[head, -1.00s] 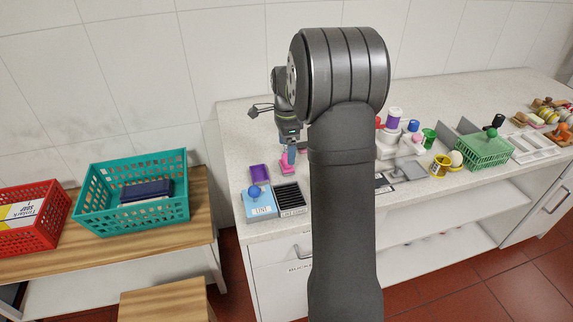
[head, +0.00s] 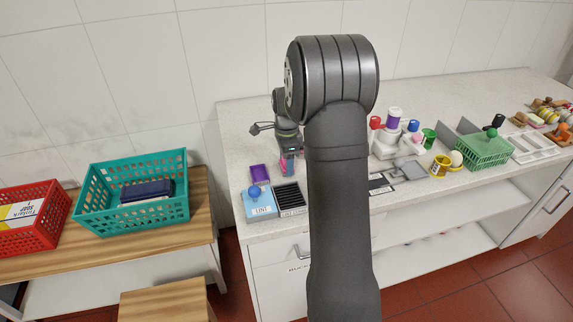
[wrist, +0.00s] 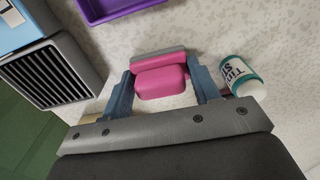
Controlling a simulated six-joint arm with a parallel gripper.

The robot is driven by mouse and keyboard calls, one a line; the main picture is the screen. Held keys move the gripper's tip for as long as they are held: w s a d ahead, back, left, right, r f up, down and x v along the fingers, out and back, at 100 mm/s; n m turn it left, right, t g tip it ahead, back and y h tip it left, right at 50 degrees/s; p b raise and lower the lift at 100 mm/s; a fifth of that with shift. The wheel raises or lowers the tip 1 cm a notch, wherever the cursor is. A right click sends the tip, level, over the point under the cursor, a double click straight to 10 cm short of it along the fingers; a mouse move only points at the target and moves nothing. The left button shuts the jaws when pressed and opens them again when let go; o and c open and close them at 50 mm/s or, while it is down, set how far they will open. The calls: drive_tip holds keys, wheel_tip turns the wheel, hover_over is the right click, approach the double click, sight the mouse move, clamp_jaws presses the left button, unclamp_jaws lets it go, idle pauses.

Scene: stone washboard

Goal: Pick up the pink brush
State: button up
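The pink brush (wrist: 160,82) has a pink body with a grey strip along its far edge and rests on the speckled countertop. In the wrist view my gripper (wrist: 161,72) has its two blue fingers on either side of the brush, with its ends close to the fingertips. The fingers are apart, and I see no clear grip on the brush. In the head view my gripper (head: 287,164) is low over the counter, and the brush is mostly hidden by it.
A purple tray (head: 260,174), a blue lint box (head: 260,206) and a black slatted tray (head: 290,198) stand close by. A white bottle with a teal band (wrist: 240,77) is just right of the right finger. Teal basket (head: 130,215) stands on the bench left.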

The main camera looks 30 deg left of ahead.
drive_tip(key=shift+r, duration=0.1)
wheel_tip(320, 180, up, 10)
drive_tip(key=shift+f, duration=0.1)
idle(0.4)
